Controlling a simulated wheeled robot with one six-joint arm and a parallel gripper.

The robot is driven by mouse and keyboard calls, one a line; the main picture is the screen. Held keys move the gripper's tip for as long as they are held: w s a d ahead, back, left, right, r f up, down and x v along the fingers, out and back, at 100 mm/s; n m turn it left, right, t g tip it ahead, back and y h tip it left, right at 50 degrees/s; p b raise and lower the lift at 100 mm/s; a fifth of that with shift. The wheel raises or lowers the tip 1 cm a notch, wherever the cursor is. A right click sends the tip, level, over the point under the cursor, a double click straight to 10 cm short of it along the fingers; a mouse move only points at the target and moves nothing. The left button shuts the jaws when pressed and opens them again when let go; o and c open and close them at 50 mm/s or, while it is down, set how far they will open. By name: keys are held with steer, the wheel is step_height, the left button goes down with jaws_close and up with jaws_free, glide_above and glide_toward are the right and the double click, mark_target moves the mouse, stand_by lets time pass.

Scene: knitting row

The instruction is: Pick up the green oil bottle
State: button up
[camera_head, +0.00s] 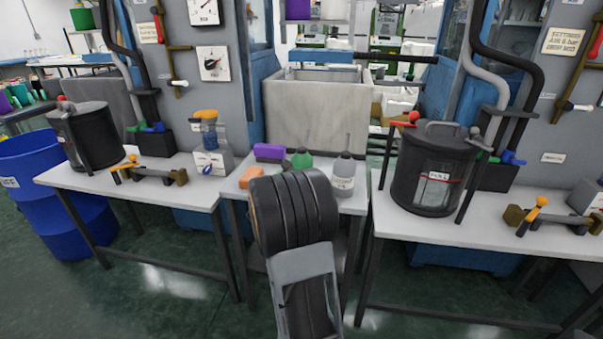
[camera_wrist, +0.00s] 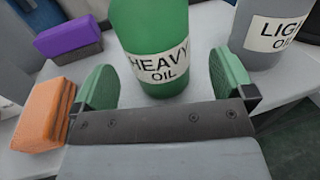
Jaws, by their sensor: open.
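The green oil bottle (camera_wrist: 155,45), labelled "HEAVY OIL", stands on the small middle table (camera_head: 225,193). In the head view only its upper part (camera_head: 302,158) shows, because my arm covers the rest. In the wrist view it is upright between the two green pads of my gripper (camera_wrist: 165,82). The pads are wide apart, with a clear gap on each side of the bottle, the larger on the right. The bottle's top is cut off by the frame edge.
A grey "LIGHT OIL" bottle (camera_wrist: 266,35) stands close on the right, near the right pad. An orange block (camera_wrist: 42,115) lies by the left pad, with a purple block (camera_wrist: 68,38) behind it. A pale tank (camera_head: 315,110) stands behind the table.

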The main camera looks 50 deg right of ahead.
steer(key=shift+b+x, duration=0.6)
steer(key=shift+x, duration=2.05)
steer(key=shift+w, duration=0.15)
steer(key=shift+c, duration=0.5)
steer(key=c, duration=0.9)
steer(key=shift+c, duration=0.8)
steer(key=shift+r, duration=0.15)
